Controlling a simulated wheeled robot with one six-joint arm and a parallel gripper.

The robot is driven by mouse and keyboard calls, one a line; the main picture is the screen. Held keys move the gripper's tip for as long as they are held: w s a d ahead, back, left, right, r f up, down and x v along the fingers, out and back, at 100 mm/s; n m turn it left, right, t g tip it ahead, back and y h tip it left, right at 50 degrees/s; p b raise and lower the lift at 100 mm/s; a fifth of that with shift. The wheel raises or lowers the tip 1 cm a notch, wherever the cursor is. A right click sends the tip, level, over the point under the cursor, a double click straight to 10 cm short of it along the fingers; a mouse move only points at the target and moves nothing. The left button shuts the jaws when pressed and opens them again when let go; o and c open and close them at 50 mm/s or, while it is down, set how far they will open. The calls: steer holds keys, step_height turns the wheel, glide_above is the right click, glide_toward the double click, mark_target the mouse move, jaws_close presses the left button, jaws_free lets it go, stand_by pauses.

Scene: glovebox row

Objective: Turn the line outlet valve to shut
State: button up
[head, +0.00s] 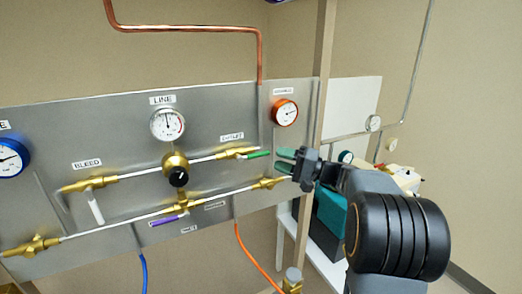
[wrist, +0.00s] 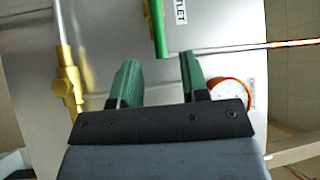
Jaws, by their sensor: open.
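The outlet valve is a brass body (head: 232,153) with a green lever (head: 259,155), below the OUTLET label (head: 232,137). The lever points right, roughly in line with the white pipe. In the wrist view the green lever (wrist: 159,30) comes down from the top edge, beside the partly cut-off label (wrist: 180,11). My gripper (head: 286,161) is to the right of the lever's tip in the head view. In the wrist view my gripper (wrist: 159,75) has its green fingers apart. The lever's free end lies just beyond the gap between them. No contact is visible.
The LINE gauge (head: 167,124) and a regulator with a black knob (head: 178,177) are to the left. An orange-rimmed gauge (head: 285,112) is close above my gripper and beside its right finger. A purple-handled valve (head: 168,219) is lower left. A post (head: 322,70) stands at the panel's right edge.

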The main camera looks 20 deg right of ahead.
mark_target(262, 154)
steer(key=p+x, duration=0.1)
steer(key=x, duration=0.5)
steer(key=shift+w+a+p, duration=0.2)
steer(key=shift+a+p, duration=0.05)
steer(key=shift+p, duration=0.1)
steer(key=shift+c, duration=0.4)
jaws_close()
